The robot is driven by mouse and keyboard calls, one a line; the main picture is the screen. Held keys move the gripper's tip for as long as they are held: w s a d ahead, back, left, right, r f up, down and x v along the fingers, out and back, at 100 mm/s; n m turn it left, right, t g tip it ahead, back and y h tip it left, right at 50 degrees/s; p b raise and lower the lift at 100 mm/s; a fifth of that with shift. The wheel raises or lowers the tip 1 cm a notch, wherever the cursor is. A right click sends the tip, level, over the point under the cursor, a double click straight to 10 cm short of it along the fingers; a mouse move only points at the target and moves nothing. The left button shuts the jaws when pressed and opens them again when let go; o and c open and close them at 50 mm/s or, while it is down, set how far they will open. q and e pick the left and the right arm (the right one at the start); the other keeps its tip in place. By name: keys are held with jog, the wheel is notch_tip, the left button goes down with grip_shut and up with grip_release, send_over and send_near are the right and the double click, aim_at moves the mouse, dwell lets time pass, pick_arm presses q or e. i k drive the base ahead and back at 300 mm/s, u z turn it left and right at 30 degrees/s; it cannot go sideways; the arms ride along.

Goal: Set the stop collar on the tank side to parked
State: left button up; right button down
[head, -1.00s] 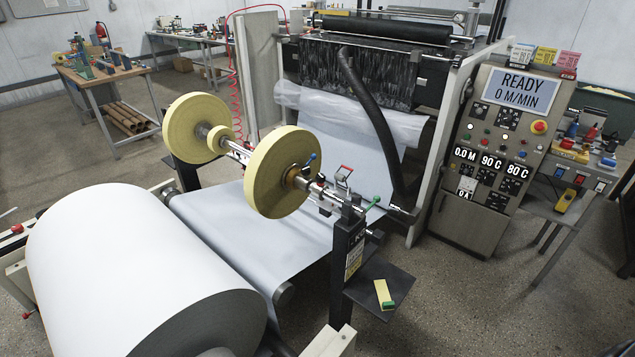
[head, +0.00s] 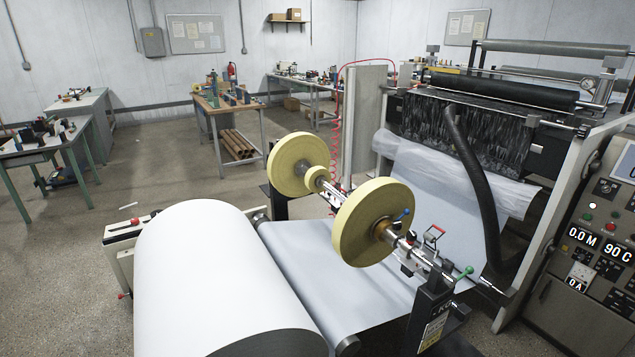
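A steel shaft (head: 418,258) carries two large yellow discs, the near disc (head: 372,222) and the far disc (head: 295,163), with a small yellow disc (head: 317,179) between them. A brass-coloured hub or collar (head: 383,230) sits against the near disc, with a blue-tipped lever (head: 404,216) beside it. A red-handled clamp (head: 434,234) and a green-knobbed lever (head: 464,273) are near the shaft's front end. I cannot tell which of these fittings is the tank-side stop collar, or its setting. Neither of my grippers is in view.
A big white paper roll (head: 215,270) fills the lower left, its web running under the shaft. A black post (head: 428,318) supports the shaft's near end. A thick black hose (head: 470,165) and the control panel (head: 590,250) are at right. Open floor (head: 165,160) lies left.

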aim_at(405, 249)
jog(key=u, duration=1.9)
jog(key=k, duration=1.1)
jog(key=z, duration=0.85)
jog(key=i, duration=0.5)
